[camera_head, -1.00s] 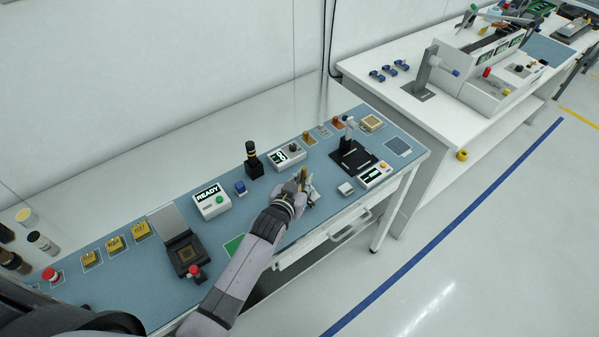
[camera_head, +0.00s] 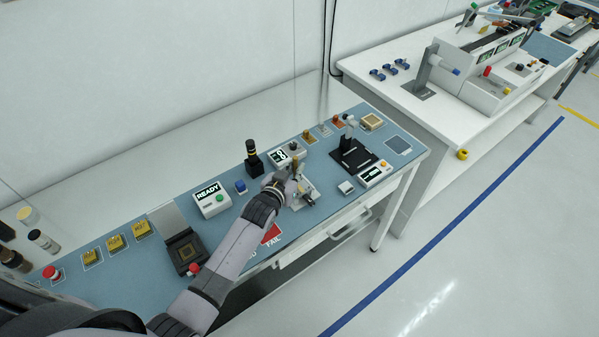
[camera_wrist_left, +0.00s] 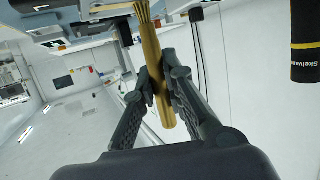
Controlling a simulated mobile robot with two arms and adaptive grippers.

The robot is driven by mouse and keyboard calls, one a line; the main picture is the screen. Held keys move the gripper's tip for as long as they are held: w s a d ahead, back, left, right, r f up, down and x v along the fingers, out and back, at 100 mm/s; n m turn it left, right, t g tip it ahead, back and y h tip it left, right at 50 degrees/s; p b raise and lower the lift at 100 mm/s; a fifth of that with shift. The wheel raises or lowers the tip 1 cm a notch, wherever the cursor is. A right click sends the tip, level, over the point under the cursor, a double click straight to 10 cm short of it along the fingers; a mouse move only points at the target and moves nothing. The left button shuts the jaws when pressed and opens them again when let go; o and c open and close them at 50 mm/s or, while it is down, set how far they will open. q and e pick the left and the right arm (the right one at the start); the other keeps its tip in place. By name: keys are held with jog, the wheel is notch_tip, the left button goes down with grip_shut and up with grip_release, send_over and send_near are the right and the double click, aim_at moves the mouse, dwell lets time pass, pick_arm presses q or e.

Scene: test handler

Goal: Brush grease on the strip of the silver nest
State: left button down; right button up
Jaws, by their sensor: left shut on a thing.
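My left gripper (camera_head: 286,180) is over the middle of the blue-topped bench. In the left wrist view its fingers (camera_wrist_left: 161,82) are shut around a brass-coloured ribbed handle (camera_wrist_left: 150,45), apparently the brush. My right gripper is not in view.
A black bottle with a yellow band (camera_head: 253,158) stands behind left of the gripper; it also shows in the wrist view (camera_wrist_left: 305,45). A display box (camera_head: 288,156) is close behind. A black press stand (camera_head: 352,152) is to the right. The red FAIL area (camera_head: 271,235) is clear.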

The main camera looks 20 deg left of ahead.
pick_arm(q)
jog(key=shift+w+a, duration=0.4)
jog(key=shift+a, duration=0.1)
notch_tip(320, 180, up, 6)
jog(key=p, duration=0.3)
jog(key=shift+p, duration=0.4)
jog(key=shift+r, duration=0.1)
notch_tip(320, 180, up, 3)
jog(key=shift+f, duration=0.1)
